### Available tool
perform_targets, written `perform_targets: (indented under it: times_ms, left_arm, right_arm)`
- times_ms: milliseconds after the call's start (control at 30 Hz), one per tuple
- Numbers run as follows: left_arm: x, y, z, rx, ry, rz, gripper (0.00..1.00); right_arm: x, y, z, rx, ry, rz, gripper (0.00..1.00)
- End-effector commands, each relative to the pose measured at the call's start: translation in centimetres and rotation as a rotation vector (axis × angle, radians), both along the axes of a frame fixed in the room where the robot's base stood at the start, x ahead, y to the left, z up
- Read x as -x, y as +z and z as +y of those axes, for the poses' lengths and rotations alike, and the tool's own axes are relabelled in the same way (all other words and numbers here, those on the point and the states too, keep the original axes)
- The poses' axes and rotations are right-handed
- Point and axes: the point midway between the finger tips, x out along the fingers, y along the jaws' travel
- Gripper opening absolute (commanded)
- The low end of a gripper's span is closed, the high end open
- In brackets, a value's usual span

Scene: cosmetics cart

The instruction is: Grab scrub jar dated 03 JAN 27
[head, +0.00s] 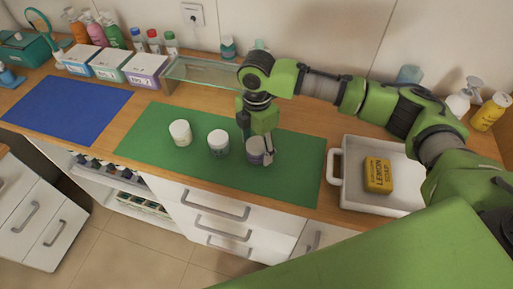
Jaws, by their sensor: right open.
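Three small jars stand on the green mat (290,184). A white-lidded jar (180,133) is at the left, and a second jar with a pale lid (218,142) is in the middle. A third jar (254,157), with a purplish side, is at the right and partly hidden by my right gripper (259,154). My right gripper points down at this third jar, its fingers open around or just in front of it; I cannot tell which. The date print on the jars is too small to read. My left gripper is not in view.
A white tray (336,182) with a yellow lemon soap box (377,175) stands right of the mat. A blue mat (65,108) lies at the left. Lidded boxes (146,68), bottles (95,30) and a glass shelf (205,72) line the back. The mat's left part is clear.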

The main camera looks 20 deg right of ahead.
Motion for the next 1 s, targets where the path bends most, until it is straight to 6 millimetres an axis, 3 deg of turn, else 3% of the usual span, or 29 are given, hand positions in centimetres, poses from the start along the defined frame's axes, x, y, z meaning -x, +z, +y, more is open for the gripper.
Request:
perform_targets:
  times_ms: [67,200,233,667,867,1000]
  left_arm:
    - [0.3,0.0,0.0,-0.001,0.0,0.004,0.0]
    - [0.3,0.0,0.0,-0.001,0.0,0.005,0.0]
    - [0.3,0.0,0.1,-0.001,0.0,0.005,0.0]
    - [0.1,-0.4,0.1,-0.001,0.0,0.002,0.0]
    - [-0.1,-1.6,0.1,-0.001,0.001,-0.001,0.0]
    - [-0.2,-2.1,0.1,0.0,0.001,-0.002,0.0]
  right_arm:
    - [0.0,0.0,0.0,0.0,0.0,0.0,0.56]
    - [0.0,0.0,0.0,0.0,0.0,0.0,0.2]
    - [0.0,0.0,0.0,0.0,0.0,0.0,0.15]
    - [0.0,0.5,0.1,-0.001,0.0,-0.001,0.15]
    - [-0.1,2.8,0.1,-0.004,0.0,-0.004,0.15]
    - [2.2,5.8,-0.3,-0.002,0.003,-0.006,0.15]
